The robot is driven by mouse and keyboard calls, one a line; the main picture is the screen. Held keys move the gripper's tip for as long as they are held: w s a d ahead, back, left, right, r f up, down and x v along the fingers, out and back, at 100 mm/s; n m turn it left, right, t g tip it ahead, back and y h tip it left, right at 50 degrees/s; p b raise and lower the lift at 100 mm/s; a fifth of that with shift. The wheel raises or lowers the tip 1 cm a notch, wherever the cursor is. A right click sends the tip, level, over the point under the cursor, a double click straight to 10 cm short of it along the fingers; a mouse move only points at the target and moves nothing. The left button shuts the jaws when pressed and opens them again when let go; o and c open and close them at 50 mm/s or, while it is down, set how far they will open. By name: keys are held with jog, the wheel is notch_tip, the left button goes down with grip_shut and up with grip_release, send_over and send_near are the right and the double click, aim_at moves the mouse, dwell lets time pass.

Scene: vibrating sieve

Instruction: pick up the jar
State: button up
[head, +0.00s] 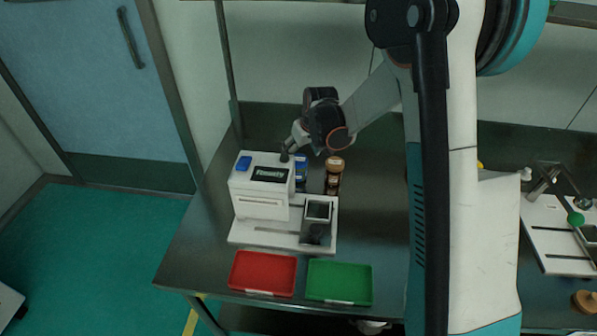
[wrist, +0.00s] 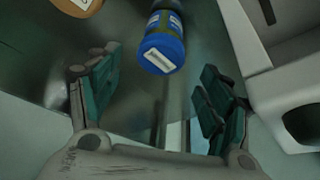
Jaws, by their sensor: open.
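A jar with a blue lid (wrist: 161,50) shows at the top middle of the wrist view, between and beyond my two fingers. In the head view this blue jar (head: 301,172) stands on the table right of the white machine, partly hidden. A brown jar with an orange-brown lid (head: 334,168) stands just right of it; its lid (wrist: 78,6) is cut off at the top left of the wrist view. My gripper (wrist: 160,88) is open and empty, its teal finger pads apart. In the head view my gripper (head: 287,153) is small, near the machine's top.
The white sieve machine (head: 262,207) stands close on the left and shows at right in the wrist view. A red tray (head: 263,273) and a green tray (head: 339,282) lie in front. Another white device (head: 556,230) is at far right. The dark table (head: 380,220) is bare right of the jars.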

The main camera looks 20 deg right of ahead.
aim_at(299, 159)
jog(key=shift+b+x, duration=1.2)
jog(key=shift+x, duration=2)
jog(key=shift+c, duration=0.4)
jog(key=c, duration=1.1)
